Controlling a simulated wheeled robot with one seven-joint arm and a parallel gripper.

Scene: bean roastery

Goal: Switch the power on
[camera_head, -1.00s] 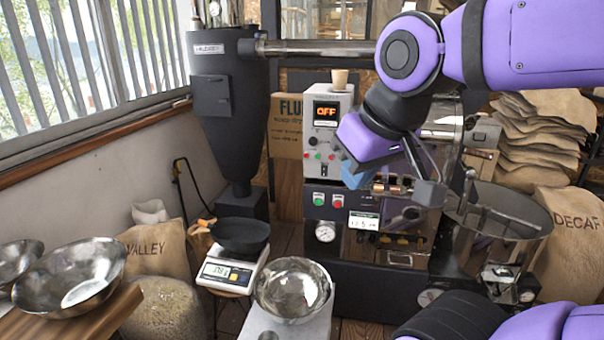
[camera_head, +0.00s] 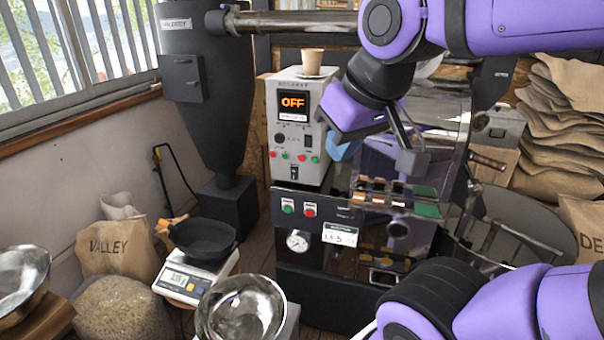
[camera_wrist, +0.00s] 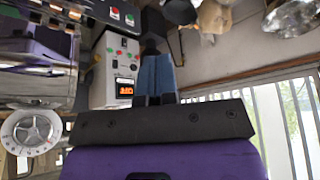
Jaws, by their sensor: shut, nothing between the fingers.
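The light grey control box (camera_head: 312,85) stands on the dark roaster base. Its display (camera_head: 293,103) reads OFF in orange. Below it are a black knob (camera_head: 279,138), a black rocker switch (camera_head: 308,140), red and green buttons or lamps, and a small black switch (camera_head: 294,172) at the bottom. Which one is the power control I cannot tell. My gripper (camera_head: 343,151), with blue fingers, is shut and empty, just right of the box's front. In the wrist view the fingers (camera_wrist: 157,75) appear beside the upside-down control box (camera_wrist: 106,68), with a gap from its buttons.
A paper cup (camera_head: 312,61) stands on the box. The lower panel has a green button (camera_head: 288,206) and a red button (camera_head: 310,211). A dark hopper (camera_head: 205,100) stands left. A scale (camera_head: 185,279) with a black pan (camera_head: 204,240) and a steel bowl (camera_head: 243,312) are in front.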

